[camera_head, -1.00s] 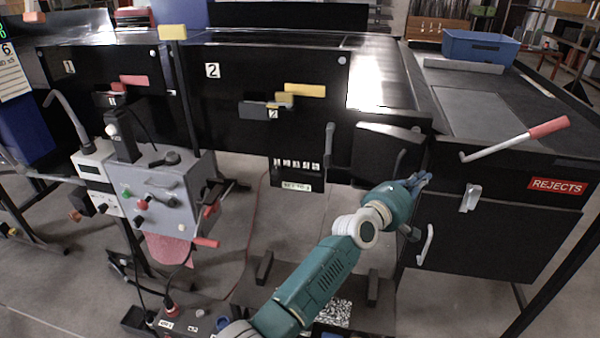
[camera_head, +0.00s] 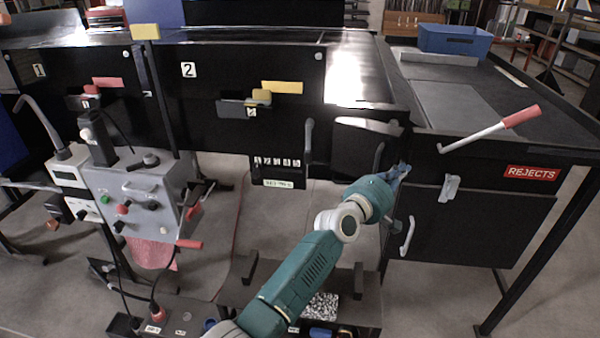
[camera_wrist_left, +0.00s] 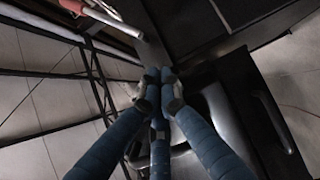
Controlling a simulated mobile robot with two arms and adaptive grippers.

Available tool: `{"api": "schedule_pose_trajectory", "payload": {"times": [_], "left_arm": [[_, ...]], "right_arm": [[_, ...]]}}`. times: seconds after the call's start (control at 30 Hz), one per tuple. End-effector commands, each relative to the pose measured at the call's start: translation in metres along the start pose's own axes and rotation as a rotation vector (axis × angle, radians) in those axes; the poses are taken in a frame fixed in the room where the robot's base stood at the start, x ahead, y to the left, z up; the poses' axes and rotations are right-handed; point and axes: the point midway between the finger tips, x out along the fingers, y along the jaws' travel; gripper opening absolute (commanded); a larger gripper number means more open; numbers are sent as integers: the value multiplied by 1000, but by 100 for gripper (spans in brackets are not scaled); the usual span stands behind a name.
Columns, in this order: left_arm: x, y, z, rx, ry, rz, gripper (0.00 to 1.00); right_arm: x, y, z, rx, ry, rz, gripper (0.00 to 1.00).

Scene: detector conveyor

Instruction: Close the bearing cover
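The bearing cover, which I take to be the dark panel (camera_head: 362,138) with an upright handle, sits at the right end of the conveyor side in the head view. Its upper part catches light, and I cannot tell whether it is fully shut. My left gripper (camera_head: 399,171) is just right of and below that panel, at the edge of the rejects cabinet. In the left wrist view my left gripper (camera_wrist_left: 162,84) has its blue fingers drawn together at the tips beside dark panels. No held object is clear between them. My right gripper is not in view.
The rejects cabinet door (camera_head: 475,228) has a pale handle (camera_head: 407,235) below my gripper. A red-handled lever (camera_head: 490,128) sticks out above it. A grey control box (camera_head: 135,195) stands at left. A blue bin (camera_head: 455,41) sits at the back right.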

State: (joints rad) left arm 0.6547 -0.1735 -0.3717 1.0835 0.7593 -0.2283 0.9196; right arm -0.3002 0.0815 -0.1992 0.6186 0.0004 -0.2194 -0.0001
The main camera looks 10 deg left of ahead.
Motion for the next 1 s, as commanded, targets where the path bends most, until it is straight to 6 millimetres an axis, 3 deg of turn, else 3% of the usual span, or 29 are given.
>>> {"api": "schedule_pose_trajectory", "payload": {"times": [0.27,0.8,1.0], "left_arm": [[-10,1,-3,-2,5,5,0],[-98,0,0,1,3,0,0],[-117,0,1,3,1,0,0]], "right_arm": [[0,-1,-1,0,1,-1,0],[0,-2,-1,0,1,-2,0],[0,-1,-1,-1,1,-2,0]]}}
